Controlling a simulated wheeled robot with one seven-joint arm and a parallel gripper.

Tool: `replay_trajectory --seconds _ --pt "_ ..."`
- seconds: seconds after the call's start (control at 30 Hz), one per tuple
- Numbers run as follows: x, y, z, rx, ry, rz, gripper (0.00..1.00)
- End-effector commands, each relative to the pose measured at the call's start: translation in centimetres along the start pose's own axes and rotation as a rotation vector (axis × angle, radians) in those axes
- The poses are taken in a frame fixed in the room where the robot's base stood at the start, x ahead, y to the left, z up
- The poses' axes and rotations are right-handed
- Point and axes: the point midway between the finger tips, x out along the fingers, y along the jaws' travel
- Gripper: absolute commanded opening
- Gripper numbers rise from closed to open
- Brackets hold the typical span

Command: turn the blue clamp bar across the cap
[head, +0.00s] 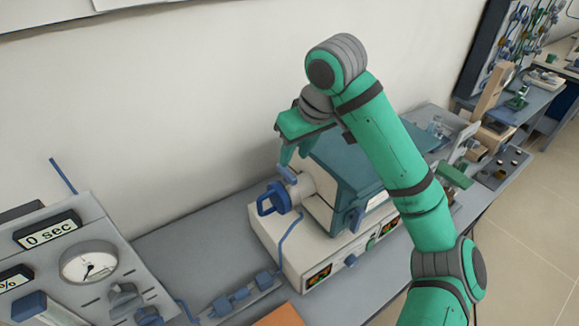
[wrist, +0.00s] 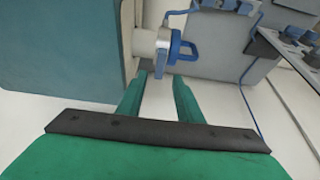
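A white furnace (head: 318,240) with a teal upper body (head: 340,165) stands on the bench. A pale round cap (head: 302,186) juts from its left end; the cap also shows in the wrist view (wrist: 147,42). A blue loop-shaped clamp bar (head: 268,203) is at the cap's outer end, and shows in the wrist view (wrist: 186,48) just beyond my fingertips. A small blue piece (head: 287,174) sits above the cap. My green gripper (head: 293,157) is above the cap, pointing down. Its two fingers (wrist: 168,76) are apart with nothing seen between them. Whether a fingertip touches the blue piece cannot be told.
A control panel with a round gauge (head: 89,262) stands at the front left. A blue hose or cable (head: 290,232) hangs by the furnace front. Blue fittings (head: 238,297) lie on the bench before it. The wall is close behind; bare bench (head: 190,245) lies left of the furnace.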

Motion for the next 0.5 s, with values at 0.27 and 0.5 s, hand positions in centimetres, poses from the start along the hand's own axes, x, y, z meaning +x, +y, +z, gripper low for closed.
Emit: replay_trajectory --seconds 0.27,0.5 --pt "4.8 0.0 0.1 0.001 -0.001 0.000 0.33" --pt "7.0 0.2 0.1 0.004 0.002 0.001 0.33"
